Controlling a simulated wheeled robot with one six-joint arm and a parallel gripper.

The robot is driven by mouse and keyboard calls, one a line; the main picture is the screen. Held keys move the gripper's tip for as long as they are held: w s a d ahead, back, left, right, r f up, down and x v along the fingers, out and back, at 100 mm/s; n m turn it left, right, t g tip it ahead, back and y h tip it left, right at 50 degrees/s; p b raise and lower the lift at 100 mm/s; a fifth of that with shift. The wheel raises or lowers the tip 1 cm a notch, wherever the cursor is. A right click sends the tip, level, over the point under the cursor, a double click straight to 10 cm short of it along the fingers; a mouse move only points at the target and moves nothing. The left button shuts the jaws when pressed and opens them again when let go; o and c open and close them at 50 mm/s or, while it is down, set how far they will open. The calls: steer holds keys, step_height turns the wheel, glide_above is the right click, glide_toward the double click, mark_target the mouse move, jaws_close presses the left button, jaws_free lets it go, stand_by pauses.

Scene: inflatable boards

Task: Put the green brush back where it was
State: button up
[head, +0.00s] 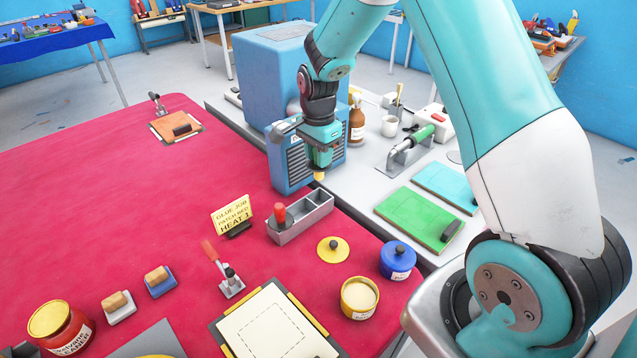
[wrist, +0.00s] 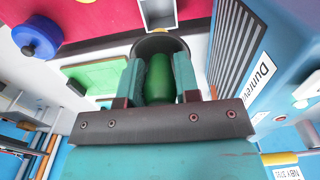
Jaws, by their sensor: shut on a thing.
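My gripper (head: 321,152) is held up in front of the blue machine, above the edge between the red board and the grey bench. It is shut on the green brush, whose green handle (wrist: 157,76) shows between the fingers in the wrist view. A dark rounded rim lies just beyond the handle there. In the head view a small yellowish tip (head: 319,177) shows below the fingers; the rest of the brush is mostly hidden. A grey compartment tray (head: 306,222) stands on the red board below and left of my gripper. A red-handled tool (head: 280,214) stands in its left end; the right compartments look empty.
The blue machine (head: 272,70) with a grille stands close beside my gripper. A yellow sign (head: 231,213) stands left of the tray. A yellow lid (head: 333,249), a cream-filled pot (head: 359,297) and a blue pot (head: 397,261) are in front. A green board (head: 415,217) lies right.

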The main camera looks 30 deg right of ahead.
step_height(320, 180, down, 9)
steer(key=shift+f+p, duration=0.1)
steer(key=shift+p, duration=0.65)
steer(key=shift+f, duration=0.25)
steer(key=shift+f+b, duration=0.35)
steer(key=shift+f, duration=0.1)
steer(key=o, duration=0.9)
